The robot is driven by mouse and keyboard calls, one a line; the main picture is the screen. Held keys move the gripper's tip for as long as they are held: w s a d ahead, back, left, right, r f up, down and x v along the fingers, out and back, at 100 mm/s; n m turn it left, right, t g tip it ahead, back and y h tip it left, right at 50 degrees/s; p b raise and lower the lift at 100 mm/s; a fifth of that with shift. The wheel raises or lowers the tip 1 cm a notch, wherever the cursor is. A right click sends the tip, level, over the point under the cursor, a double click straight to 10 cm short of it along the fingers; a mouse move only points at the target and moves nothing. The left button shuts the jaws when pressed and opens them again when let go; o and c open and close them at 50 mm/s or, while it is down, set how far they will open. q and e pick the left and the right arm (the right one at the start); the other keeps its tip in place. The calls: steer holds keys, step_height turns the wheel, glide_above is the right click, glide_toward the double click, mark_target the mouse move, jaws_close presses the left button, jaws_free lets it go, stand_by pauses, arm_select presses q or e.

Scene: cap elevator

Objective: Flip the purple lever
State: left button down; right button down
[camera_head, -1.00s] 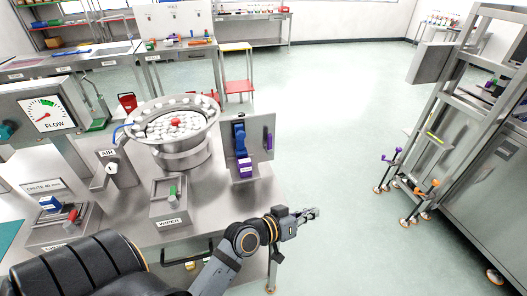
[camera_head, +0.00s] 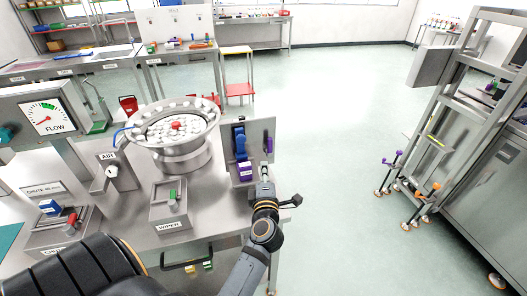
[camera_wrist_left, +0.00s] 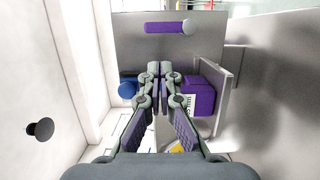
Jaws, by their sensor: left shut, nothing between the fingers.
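A slim purple bar-like lever (camera_head: 268,144) is on the right part of an upright grey panel (camera_head: 262,127). In the left wrist view, this purple lever (camera_wrist_left: 166,27) lies across the panel and ends in a grey tip. A purple block (camera_head: 243,171) with a white label sits at the panel's lower left, below a blue part (camera_head: 240,142). My left gripper (camera_head: 264,168) is shut and empty in front of the panel, just below the purple lever in the head view. In the left wrist view, its fingertips (camera_wrist_left: 160,68) are apart from the lever. My right gripper is out of view.
A steel bowl (camera_head: 172,160) with white caps stands left of the panel. A WIPER box (camera_head: 170,207) is in front of it. A steel frame (camera_head: 440,150) with small purple and orange levers at its feet stands at right. The floor between is clear.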

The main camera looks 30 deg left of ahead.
mark_target(270, 148)
arm_select(q)
steer(key=p+x, duration=0.1)
steer(key=x, duration=0.9)
steer(key=shift+p, duration=0.4)
steer(key=shift+w, duration=0.1)
